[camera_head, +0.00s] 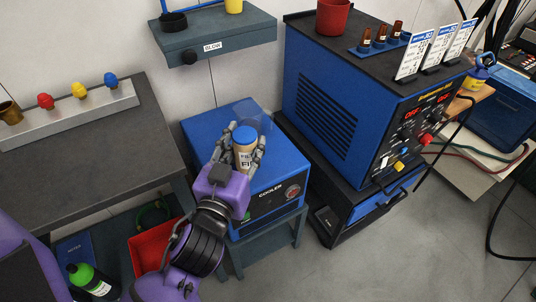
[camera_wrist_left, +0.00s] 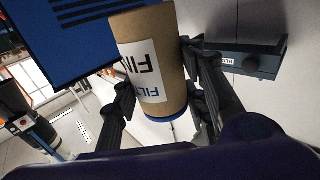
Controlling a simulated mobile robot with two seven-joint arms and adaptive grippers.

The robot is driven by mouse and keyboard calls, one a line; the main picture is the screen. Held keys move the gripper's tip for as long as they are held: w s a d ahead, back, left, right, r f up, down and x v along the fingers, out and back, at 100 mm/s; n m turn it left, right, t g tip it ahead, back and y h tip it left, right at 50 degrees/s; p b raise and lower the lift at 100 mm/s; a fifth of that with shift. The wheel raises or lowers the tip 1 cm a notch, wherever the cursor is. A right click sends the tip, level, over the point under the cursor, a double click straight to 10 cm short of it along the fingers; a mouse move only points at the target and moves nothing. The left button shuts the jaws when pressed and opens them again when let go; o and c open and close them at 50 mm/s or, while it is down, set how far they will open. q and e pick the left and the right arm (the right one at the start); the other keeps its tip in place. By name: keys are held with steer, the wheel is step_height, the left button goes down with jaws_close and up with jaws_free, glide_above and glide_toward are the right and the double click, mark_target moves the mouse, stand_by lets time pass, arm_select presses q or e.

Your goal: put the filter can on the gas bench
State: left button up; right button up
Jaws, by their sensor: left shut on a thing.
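The filter can (camera_head: 244,150) is a tan cylinder with a blue cap and a white label. My left gripper (camera_head: 245,154) is shut on it, with fingers on both sides, over the blue cooler's top. I cannot tell how much gap there is below the can. In the left wrist view the can (camera_wrist_left: 152,58) sits between the fingers (camera_wrist_left: 160,85). A dark grey bench (camera_head: 90,150) at the left carries a long grey block with coloured knobs; no label names it as the gas bench. My right gripper is not in view.
The cooler (camera_head: 205,135) bears a clear round thing behind the can. A blue power unit (camera_head: 335,95) stands to its right. A wall shelf marked "GLOW" (camera_head: 220,42) hangs behind. A red bin (camera_head: 150,250) and green-capped bottle (camera_head: 90,280) are low at left. The bench's front half is clear.

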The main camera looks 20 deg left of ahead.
arm_select(q)
steer(key=shift+w+f, duration=0.2)
steer(key=shift+w, duration=0.1)
steer(key=shift+w+f+b, duration=0.1)
steer(key=shift+w+b, duration=0.2)
steer(key=shift+w, duration=0.1)
steer(key=w+d+f+b, duration=0.1)
steer(key=w+d+f, duration=0.15)
steer(key=w, duration=0.55)
steer(key=b, duration=0.3)
glide_above(280, 164)
step_height(280, 164, down, 10)
steer(key=shift+r, duration=0.25)
steer(key=shift+f+b, duration=0.3)
steer(key=shift+f, duration=0.05)
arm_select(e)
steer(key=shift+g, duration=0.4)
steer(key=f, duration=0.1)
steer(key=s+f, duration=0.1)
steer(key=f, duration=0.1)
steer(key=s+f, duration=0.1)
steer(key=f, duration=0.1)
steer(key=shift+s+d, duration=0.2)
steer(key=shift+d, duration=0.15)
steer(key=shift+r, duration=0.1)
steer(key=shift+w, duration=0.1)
